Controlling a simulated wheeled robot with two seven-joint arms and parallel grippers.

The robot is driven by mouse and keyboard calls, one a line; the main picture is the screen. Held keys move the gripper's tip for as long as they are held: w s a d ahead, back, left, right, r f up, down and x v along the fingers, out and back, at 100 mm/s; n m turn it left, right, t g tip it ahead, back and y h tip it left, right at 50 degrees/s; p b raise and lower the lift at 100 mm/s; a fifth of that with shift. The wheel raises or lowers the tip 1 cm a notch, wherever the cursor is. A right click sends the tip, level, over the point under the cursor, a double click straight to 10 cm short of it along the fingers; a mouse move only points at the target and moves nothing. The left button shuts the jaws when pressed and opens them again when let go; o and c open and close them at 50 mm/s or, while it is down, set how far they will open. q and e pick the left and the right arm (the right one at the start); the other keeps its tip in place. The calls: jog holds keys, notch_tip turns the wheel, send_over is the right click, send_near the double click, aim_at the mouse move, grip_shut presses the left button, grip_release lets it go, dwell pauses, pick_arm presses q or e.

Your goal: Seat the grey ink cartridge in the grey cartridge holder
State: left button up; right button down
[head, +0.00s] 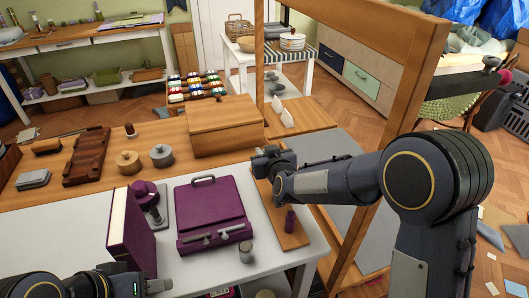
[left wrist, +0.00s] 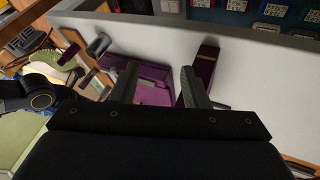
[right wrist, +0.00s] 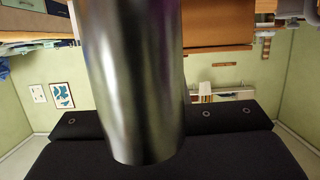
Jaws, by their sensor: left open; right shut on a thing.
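My right gripper (head: 262,162) is above the far end of a narrow wooden board (head: 268,207) on the white table. It is shut on a shiny grey cylinder, seemingly the grey ink cartridge (right wrist: 135,75), which fills the middle of the right wrist view. Its lower end and the gripper's fingers are hard to make out. A small purple cylinder (head: 289,222) stands on the board's near end. I cannot pick out the grey cartridge holder for certain. My left gripper (left wrist: 158,88) is open and empty; it is at the bottom left in the head view (head: 152,286).
A purple case (head: 208,203) with a handle lies left of the board. A small grey canister (head: 246,253) stands near the front edge. A purple book (head: 130,232) and a purple device (head: 147,198) are further left. A wooden post (head: 390,110) rises beside my right arm.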

jog(key=shift+f+b, duration=0.75)
jog(key=shift+f, duration=0.15)
jog(key=shift+r, duration=0.15)
jog(key=shift+r+p, duration=1.45)
jog(key=shift+r, duration=0.45)
jog(key=shift+b, duration=0.35)
dwell(0.4)
jog(key=shift+f+b, duration=1.8)
jog(key=shift+f, duration=0.2)
jog(key=c, duration=1.3)
grip_release()
